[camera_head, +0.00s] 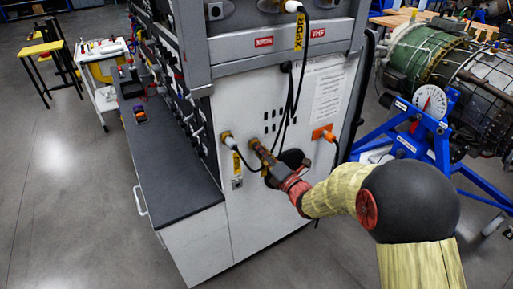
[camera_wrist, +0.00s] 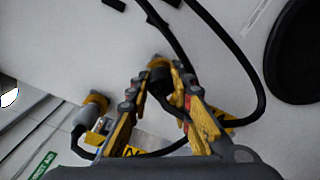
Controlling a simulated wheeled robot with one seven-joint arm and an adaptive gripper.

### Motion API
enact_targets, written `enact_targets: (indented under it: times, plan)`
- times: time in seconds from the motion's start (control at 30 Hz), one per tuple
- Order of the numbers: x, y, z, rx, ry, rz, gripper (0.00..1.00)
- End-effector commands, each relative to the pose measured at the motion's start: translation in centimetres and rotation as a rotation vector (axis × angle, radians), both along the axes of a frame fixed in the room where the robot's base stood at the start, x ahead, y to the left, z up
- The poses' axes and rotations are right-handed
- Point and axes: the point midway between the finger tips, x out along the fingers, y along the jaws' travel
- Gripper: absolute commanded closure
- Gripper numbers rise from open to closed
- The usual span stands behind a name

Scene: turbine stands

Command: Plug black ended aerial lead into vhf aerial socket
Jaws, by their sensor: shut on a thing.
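My gripper (camera_head: 260,147) is at the white panel of the test cabinet. In the wrist view its yellow fingers (camera_wrist: 158,82) are closed around a black cable end (camera_wrist: 159,88). A brass socket (camera_wrist: 157,61) shows just beyond the fingertips, in line with the black end. I cannot tell whether the end is seated in it or just in front. The fingers hide most of the black end in the head view.
A grey-ended lead (camera_wrist: 84,114) sits at another brass socket left of my gripper. A white-ended lead (camera_head: 292,6) is at the upper cabinet. Black cables loop close around my gripper. A dark-topped bench (camera_head: 165,165) stands left, and a blue turbine stand (camera_head: 425,140) right.

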Motion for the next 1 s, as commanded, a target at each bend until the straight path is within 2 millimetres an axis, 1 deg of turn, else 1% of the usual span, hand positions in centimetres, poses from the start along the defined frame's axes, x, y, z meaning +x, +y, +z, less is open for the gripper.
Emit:
enact_targets:
  times: [0.53,1.0]
  plan:
    - [-0.09,-0.1,-0.11,0.0,0.002,-0.001,1.0]
    - [-0.9,-0.68,-0.06,0.0,0.001,-0.001,1.0]
